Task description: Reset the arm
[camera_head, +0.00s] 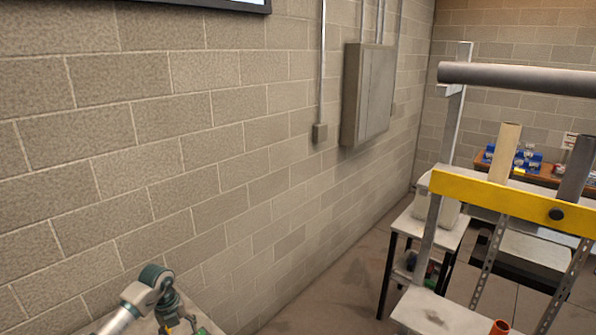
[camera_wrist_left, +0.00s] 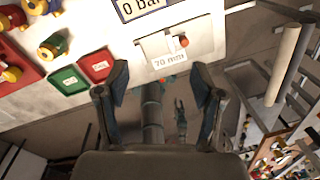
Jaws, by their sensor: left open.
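My left gripper (camera_wrist_left: 158,70) shows in the left wrist view with its two dark fingers spread wide apart. Nothing is held between them. In the head view I cannot make out the left gripper for certain. My right gripper is in neither view.
The wrist view shows a green bin (camera_wrist_left: 67,80), a red bin (camera_wrist_left: 97,65) and a beige tube (camera_wrist_left: 287,65). The head view shows a block wall (camera_head: 180,130), a grey wall cabinet (camera_head: 368,95), a yellow-barred rack (camera_head: 480,193) at right, and bare floor (camera_head: 340,285).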

